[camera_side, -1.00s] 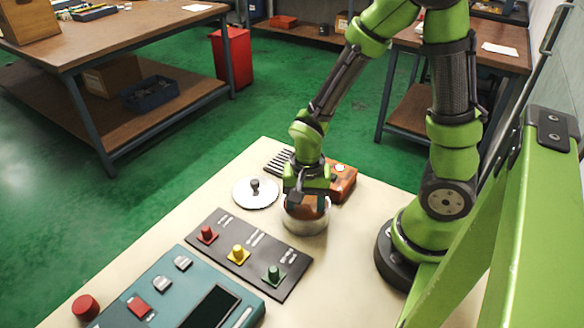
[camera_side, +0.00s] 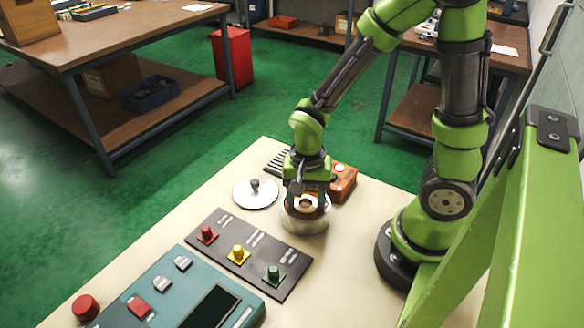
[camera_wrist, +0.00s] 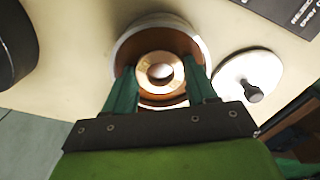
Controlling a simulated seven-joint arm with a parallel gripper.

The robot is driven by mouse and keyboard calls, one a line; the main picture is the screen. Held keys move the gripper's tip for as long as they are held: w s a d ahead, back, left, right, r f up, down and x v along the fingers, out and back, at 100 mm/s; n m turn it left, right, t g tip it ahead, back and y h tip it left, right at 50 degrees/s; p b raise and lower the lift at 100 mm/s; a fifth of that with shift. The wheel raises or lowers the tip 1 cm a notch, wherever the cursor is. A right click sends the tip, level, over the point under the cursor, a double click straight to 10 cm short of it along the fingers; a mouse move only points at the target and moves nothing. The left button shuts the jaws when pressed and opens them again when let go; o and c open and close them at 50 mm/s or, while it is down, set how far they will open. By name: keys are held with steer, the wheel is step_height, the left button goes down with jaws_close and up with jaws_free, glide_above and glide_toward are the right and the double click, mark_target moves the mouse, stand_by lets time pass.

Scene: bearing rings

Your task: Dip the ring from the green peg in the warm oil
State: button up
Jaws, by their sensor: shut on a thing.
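My gripper (camera_side: 307,196) points down at the mouth of a round metal pot (camera_side: 304,226) of brown oil. Its two green fingers, clear in the wrist view (camera_wrist: 160,72), are shut on a copper-coloured ring (camera_wrist: 160,90), one finger on each side. The green peg (camera_side: 273,273) on the dark board stands bare.
A round lid (camera_side: 243,195) with a dark knob lies left of the pot. An orange box (camera_side: 344,183) stands close behind right. The dark board (camera_side: 228,240) also carries bare red (camera_side: 207,234) and yellow (camera_side: 238,252) pegs. A teal panel (camera_side: 180,285) lies at the front left.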

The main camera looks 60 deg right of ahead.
steer(key=shift+r, duration=2.1)
steer(key=shift+r, duration=0.1)
stand_by(0.5)
steer(key=shift+r, duration=0.95)
